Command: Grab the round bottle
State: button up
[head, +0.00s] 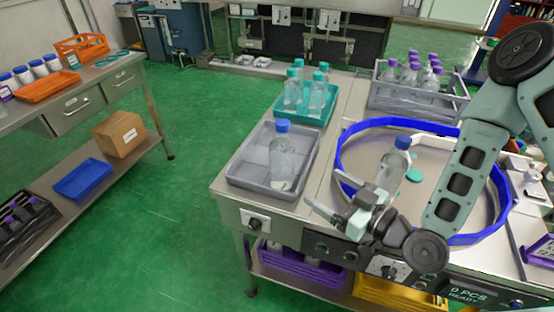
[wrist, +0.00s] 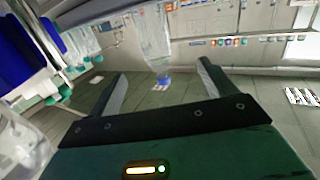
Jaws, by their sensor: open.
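A clear bottle with a blue cap (head: 282,165) stands upright in a grey tray (head: 243,178) at the table's front left. Another clear, blue-capped bottle (head: 393,170) stands inside the blue ring, partly hidden behind my gripper. I cannot tell for certain which is the round one. My gripper (head: 330,195) is open and empty, at the ring's left front edge, to the right of the tray and apart from its bottle. In the wrist view, which looks upside down, a clear bottle with a blue cap (wrist: 155,40) shows between the fingers, beyond their tips.
A teal tray (head: 305,117) with several teal-capped bottles stands behind the grey tray. A grey crate (head: 400,101) of purple-capped bottles stands at the back. Green floor (head: 200,200) is clear to the left.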

aim_at(292, 159)
jog(key=shift+m+t, duration=0.4)
jog(key=shift+t, duration=0.2)
jog(key=b+x, duration=0.3)
jog(key=x, duration=0.2)
jog(key=b+x, duration=0.4)
jog(key=x, duration=0.1)
jog(key=shift+w+r, duration=0.1)
jog(key=shift+w, duration=0.45)
jog(key=shift+f+p+x, duration=0.15)
jog(key=shift+p+x, duration=0.1)
jog(key=shift+x, duration=0.8)
jog(key=shift+f+p+x, duration=0.15)
jog(key=shift+p+x, duration=0.05)
jog(key=shift+x, duration=0.9)
jog(key=shift+f+p+x, duration=0.2)
jog(key=shift+p+x, duration=0.05)
jog(key=shift+x, duration=0.8)
jog(key=shift+s+a, duration=0.1)
jog(key=c, duration=1.2)
jog(key=shift+c, duration=1.2)
jog(key=shift+r, duration=0.15)
